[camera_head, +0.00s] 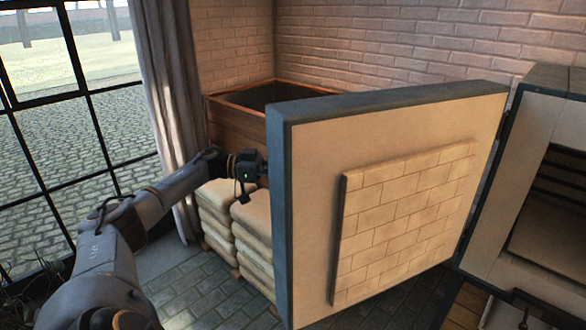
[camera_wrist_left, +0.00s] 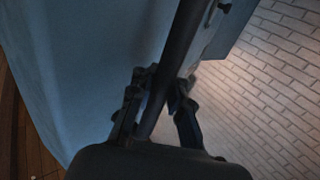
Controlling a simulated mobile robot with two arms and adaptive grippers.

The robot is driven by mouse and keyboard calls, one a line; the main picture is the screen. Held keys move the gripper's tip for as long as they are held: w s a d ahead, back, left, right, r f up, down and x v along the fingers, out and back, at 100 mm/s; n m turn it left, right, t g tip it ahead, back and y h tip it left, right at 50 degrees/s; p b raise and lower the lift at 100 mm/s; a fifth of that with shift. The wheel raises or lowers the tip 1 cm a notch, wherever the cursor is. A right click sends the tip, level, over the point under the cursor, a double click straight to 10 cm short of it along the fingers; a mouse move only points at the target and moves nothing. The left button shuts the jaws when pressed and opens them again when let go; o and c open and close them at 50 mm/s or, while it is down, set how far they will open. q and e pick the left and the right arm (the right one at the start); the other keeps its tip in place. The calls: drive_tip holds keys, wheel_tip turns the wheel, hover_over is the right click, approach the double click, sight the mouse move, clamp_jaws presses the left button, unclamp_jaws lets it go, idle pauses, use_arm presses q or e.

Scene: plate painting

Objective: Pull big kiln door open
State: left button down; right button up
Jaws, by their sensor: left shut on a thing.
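The big kiln door (camera_head: 310,150) stands swung wide open, with its brick-lined inner face toward the head camera. Its hinge side is at the right, beside the kiln body (camera_head: 530,200). My left arm comes in from the left, and my left gripper (camera_head: 256,170) is at the door's outer side, partly hidden behind the door's edge. In the left wrist view my left gripper (camera_wrist_left: 158,95) is shut on a dark bar-like handle (camera_wrist_left: 180,60) that runs along the blue-grey outer face of the door (camera_wrist_left: 90,60). My right gripper is not in view.
Stacked pale sacks (camera_head: 215,215) and a wooden crate (camera_head: 228,115) stand behind the door, close to my left gripper. A curtain (camera_head: 170,90) and a large window (camera_head: 110,130) are at the left. Tiled floor (camera_head: 215,295) shows clear below the door.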

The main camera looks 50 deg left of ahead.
use_arm(q)
drive_tip(key=shift+a+f, duration=0.2)
drive_tip(key=shift+a, duration=0.15)
drive_tip(key=c, duration=1.7)
unclamp_jaws()
drive_tip(key=o, duration=0.4)
drive_tip(key=shift+s+a+r, duration=0.1)
drive_tip(key=shift+s+a, duration=0.1)
drive_tip(key=shift+s, duration=0.05)
drive_tip(key=shift+c, duration=0.2)
drive_tip(key=shift+o, duration=0.4)
drive_tip(key=shift+s+a, duration=0.2)
drive_tip(key=shift+w+d+r, duration=0.1)
drive_tip(key=shift+w+d, duration=0.1)
drive_tip(key=v, duration=1.2)
drive_tip(key=shift+s, duration=0.15)
